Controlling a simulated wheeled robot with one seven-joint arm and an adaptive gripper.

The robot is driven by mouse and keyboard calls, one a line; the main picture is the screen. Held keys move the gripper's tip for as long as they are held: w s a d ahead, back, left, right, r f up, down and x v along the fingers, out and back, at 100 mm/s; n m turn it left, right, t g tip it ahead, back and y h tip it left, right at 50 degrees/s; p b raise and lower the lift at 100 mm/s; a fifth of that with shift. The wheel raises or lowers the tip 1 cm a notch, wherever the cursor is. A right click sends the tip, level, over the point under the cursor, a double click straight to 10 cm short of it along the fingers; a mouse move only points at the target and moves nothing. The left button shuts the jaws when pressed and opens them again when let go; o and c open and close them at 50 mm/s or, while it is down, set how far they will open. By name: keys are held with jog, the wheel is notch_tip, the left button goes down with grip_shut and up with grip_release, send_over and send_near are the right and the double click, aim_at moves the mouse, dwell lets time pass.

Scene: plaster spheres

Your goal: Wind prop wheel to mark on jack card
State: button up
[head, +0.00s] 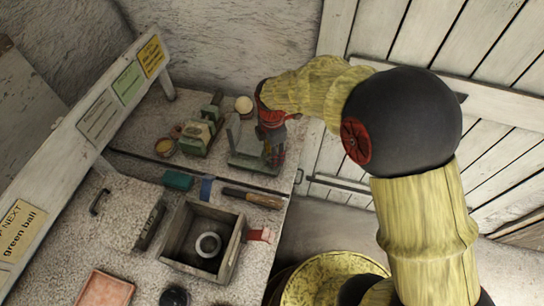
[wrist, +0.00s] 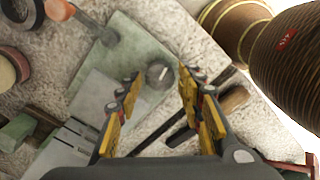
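A grey round knob (wrist: 158,72) with a pale line on its top, apparently the prop wheel, sits at the edge of a grey-green plate (wrist: 112,62) in the wrist view. My gripper (wrist: 160,77) is open, with its yellow-padded fingers on either side of the knob in the picture; I cannot tell whether they touch it. In the head view my gripper (head: 271,143) is over the right side of the grey jack-like stand (head: 243,140) and hides the knob. Cards hang on the slanted rail: white (head: 98,118), green (head: 127,83) and yellow (head: 151,57). I cannot tell which is the jack card.
A card reading "NEXT green ball" (head: 20,229) is at lower left. A square wooden box (head: 184,211) with a ring inside stands in front, beside a wooden-handled tool (head: 252,198). A green device (head: 197,137) stands left of the stand. A yellow round container (head: 335,282) is below the bench.

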jog(key=shift+f, duration=0.55)
jog(key=c, duration=0.8)
jog(key=shift+c, duration=0.5)
